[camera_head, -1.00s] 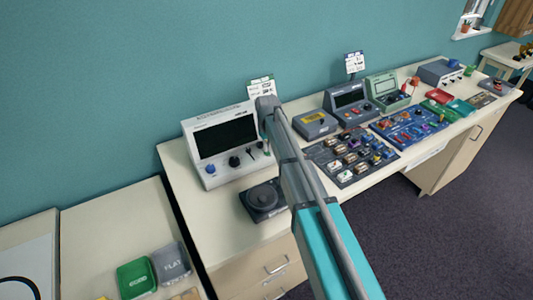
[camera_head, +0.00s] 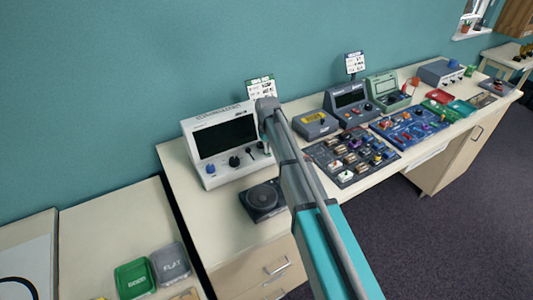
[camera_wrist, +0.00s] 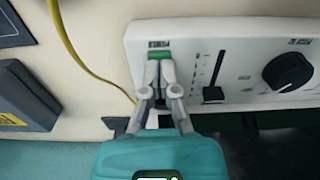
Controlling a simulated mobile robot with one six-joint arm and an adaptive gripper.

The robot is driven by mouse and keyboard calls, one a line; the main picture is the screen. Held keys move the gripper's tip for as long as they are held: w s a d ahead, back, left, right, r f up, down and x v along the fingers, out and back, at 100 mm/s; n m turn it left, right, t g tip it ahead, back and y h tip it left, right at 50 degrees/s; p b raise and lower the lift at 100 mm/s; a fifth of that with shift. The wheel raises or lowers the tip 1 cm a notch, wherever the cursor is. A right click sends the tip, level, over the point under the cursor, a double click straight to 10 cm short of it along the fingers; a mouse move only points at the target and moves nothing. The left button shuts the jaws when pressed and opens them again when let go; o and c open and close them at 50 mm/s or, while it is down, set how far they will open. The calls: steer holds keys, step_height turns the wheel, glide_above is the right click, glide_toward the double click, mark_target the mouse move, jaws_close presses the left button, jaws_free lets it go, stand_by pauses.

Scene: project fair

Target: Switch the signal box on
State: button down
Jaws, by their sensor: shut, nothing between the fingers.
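The signal box, which looks like the white box (camera_head: 221,143) with a dark screen, stands upright on the bench at the left in the head view. In the wrist view its white front panel (camera_wrist: 232,90) shows a green switch (camera_wrist: 159,54), a black slider (camera_wrist: 213,94) and a large black knob (camera_wrist: 288,72). My gripper (camera_wrist: 160,66) is shut and empty, its fingertips at the lower edge of the green switch. I cannot tell whether they touch it. The fingertips are hidden behind my arm in the head view.
A black round device (camera_head: 263,199) sits in front of the box. A yellow cable (camera_wrist: 84,57) runs beside the panel. A grey box (camera_wrist: 25,96) is at the left of the wrist view. Component boards (camera_head: 349,158) and other instruments fill the bench to the right.

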steer(key=shift+f, duration=0.25)
steer(key=shift+r, duration=0.1)
stand_by(0.3)
step_height(320, 180, up, 10)
steer(key=p, duration=0.9)
steer(key=shift+p, duration=0.35)
stand_by(0.3)
steer(key=s+d+f+m+b, duration=0.2)
steer(key=s+d+m, duration=0.4)
steer(key=s+d, duration=1.6)
steer(key=s, duration=0.4)
steer(key=shift+d+f+m, duration=0.15)
steer(key=shift+d+m, duration=0.25)
